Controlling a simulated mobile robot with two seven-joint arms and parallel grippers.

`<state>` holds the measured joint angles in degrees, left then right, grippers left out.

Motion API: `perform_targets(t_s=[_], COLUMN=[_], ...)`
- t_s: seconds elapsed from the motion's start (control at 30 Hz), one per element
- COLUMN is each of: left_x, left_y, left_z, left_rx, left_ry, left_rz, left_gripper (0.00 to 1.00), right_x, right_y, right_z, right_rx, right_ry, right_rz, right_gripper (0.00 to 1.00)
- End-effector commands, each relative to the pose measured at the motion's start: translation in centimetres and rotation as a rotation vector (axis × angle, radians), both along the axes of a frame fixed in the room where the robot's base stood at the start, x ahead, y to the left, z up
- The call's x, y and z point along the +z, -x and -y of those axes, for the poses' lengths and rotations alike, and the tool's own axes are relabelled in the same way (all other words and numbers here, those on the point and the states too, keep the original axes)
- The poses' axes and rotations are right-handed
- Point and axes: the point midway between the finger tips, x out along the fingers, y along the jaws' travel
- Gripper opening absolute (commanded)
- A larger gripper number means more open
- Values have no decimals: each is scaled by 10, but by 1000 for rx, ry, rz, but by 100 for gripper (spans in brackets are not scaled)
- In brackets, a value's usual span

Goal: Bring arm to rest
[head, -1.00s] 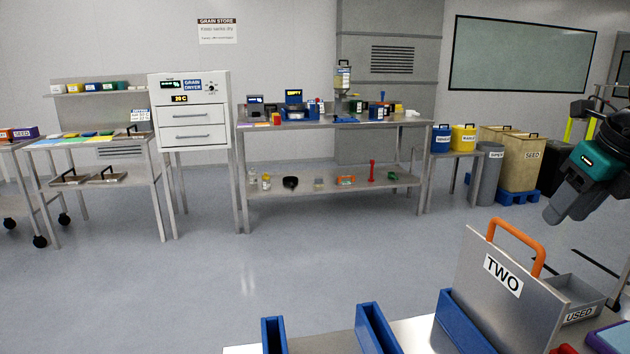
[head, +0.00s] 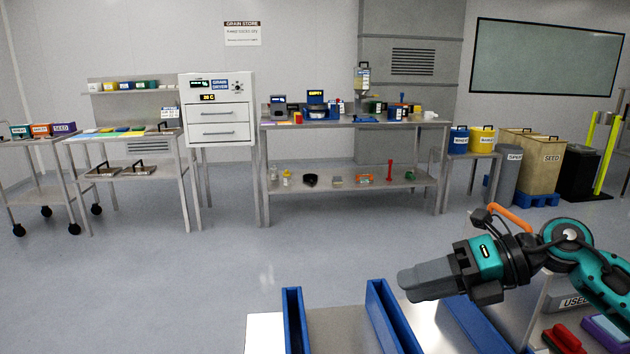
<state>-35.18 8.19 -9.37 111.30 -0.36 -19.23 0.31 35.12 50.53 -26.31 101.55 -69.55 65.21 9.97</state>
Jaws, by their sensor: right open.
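My right gripper (head: 425,283) comes in from the right with its teal and black wrist. It hangs over the near table, pointing left, above the blue slotted holders (head: 390,318). Its jaws are seen from the side, and nothing shows between them. My right arm (head: 590,265) crosses in front of the upright metal plate, hiding most of it and its label. The plate's orange handle (head: 510,218) shows just behind the wrist. My left gripper is not in view.
On the near table (head: 265,335), a grey bin labelled USED (head: 572,301) and a red item (head: 562,338) lie close under my right arm. A long workbench (head: 350,122) and grain dryer (head: 217,110) stand far back. The floor between is clear.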

Motion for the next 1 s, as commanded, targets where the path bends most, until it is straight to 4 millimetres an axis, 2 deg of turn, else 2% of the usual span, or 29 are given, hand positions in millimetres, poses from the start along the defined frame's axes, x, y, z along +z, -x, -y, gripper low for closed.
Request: perform_targets(t_s=[0.03, 0.1, 0.17, 0.27, 0.37, 0.47, 0.57, 0.6, 0.7, 0.8, 0.9, 1.0], left_x=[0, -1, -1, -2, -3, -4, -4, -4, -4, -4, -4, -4], left_y=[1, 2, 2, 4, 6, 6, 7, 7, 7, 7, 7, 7], left_z=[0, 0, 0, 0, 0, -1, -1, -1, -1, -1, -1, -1], left_rx=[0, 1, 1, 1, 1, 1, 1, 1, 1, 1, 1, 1], left_ry=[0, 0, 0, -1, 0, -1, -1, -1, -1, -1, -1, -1], left_rz=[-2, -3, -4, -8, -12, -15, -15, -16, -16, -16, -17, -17], left_gripper=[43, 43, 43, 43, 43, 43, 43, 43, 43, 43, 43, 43], right_x=[-7, -10, -13, -26, -52, -94, -151, -176, -234, -277, -302, -315], right_y=[7, 10, 12, 10, 7, 11, 27, 38, 75, 112, 141, 157], right_z=[-23, -42, -53, -57, -49, -32, -15, -8, 2, 6, 5, 4], right_rx=[-13, -64, -128, -279, -474, -711, -977, -1090, -1350, -1547, -1674, -1742], right_ry=[-150, -347, -512, -762, -982, -1161, -1295, -1332, -1389, -1400, -1396, -1388], right_rz=[-52, -123, -194, -335, -500, -684, -891, -977, -1179, -1337, -1447, -1506], right_gripper=[45, 45, 45, 45, 45, 45, 45, 45, 45, 45, 45, 45])
